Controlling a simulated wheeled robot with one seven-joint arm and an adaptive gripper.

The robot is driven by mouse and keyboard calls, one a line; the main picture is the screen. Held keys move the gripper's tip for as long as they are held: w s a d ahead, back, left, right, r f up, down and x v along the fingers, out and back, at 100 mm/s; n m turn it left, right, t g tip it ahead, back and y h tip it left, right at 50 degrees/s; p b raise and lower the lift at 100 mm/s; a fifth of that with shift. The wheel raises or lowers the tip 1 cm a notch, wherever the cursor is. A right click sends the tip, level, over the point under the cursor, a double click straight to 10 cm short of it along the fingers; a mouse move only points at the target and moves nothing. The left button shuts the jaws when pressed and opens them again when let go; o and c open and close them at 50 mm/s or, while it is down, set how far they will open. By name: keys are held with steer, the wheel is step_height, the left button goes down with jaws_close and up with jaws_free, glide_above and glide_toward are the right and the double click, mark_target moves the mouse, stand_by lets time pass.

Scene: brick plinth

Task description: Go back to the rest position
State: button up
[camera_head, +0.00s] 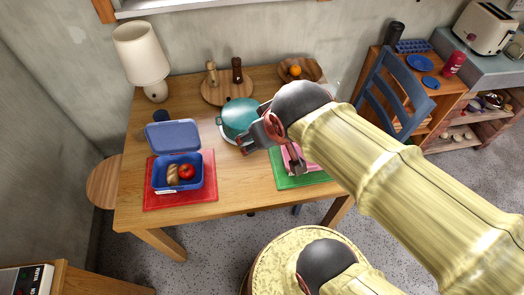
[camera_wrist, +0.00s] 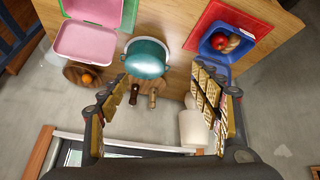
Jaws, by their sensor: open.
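My gripper (camera_head: 268,143) is above the wooden table (camera_head: 236,199), over its right half and just right of the teal pot. In the wrist view my gripper (camera_wrist: 160,88) shows two fingers spread wide apart with nothing between them, so it is open. The teal pot (camera_head: 238,114) stands on the table; it also shows in the wrist view (camera_wrist: 146,58). A pink lunchbox (camera_wrist: 82,43) sits on a green mat (camera_head: 288,182), partly hidden by my arm in the head view.
A lamp (camera_head: 141,56), a round board (camera_head: 214,94) with two mills, and a wooden bowl (camera_head: 311,70) with an orange (camera_head: 295,71) stand along the table's back. A blue chair (camera_head: 400,95) is at the right. A stool (camera_head: 101,181) is at the left.

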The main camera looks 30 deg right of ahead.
steer(key=shift+g+y, duration=0.4)
steer(key=shift+y, duration=0.1)
steer(key=s+a, duration=0.1)
steer(key=s, duration=0.2)
steer(key=s+a, duration=0.1)
steer(key=shift+s+a+r, duration=0.15)
steer(key=shift+s+a, duration=0.1)
steer(key=shift+a, duration=0.1)
stand_by(0.3)
